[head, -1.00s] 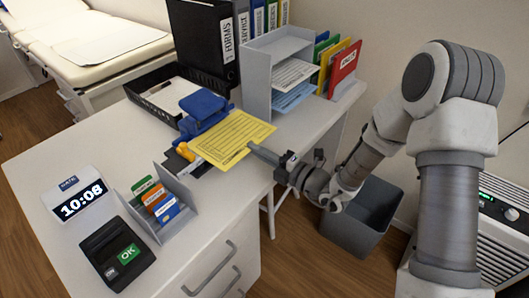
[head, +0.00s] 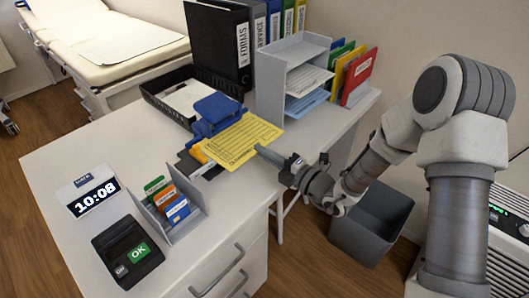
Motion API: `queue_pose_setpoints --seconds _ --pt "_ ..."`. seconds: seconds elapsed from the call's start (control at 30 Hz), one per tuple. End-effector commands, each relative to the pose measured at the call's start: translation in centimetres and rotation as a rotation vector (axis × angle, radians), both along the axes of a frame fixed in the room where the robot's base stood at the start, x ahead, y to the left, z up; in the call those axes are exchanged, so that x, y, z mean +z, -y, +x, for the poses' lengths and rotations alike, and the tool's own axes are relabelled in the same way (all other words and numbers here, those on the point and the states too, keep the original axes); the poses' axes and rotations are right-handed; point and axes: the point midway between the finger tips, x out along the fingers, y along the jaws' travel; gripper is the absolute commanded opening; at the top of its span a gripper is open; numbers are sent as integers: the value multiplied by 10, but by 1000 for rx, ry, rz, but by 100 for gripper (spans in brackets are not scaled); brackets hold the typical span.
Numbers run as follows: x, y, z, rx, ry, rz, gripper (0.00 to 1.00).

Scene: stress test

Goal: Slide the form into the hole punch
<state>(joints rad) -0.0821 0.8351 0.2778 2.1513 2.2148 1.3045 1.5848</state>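The yellow form (head: 240,143) is a flat printed sheet held out over the desk, tilted a little. My gripper (head: 268,153) is at its right edge and appears shut on it, with the arm reaching in from the right. The blue hole punch (head: 217,110) stands on the desk just behind the form. The form's far left edge is close to the punch's front. The form covers the lower front of the punch, so I cannot tell whether the edge is inside its slot.
A black tray (head: 160,100) with papers stands behind the punch. A grey letter sorter (head: 268,88) is to the right. A bin (head: 372,236) is on the floor. The desk's left is clear.

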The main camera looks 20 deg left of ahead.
Motion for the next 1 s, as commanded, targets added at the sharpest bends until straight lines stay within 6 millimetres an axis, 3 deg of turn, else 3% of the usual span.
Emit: queue_pose_setpoints --seconds 0.6,0.8,1.0 --pt "0 -9 2 1 0 0 0" --pt "0 -9 2 0 0 0 35" --pt "0 -9 2 0 0 0 37"
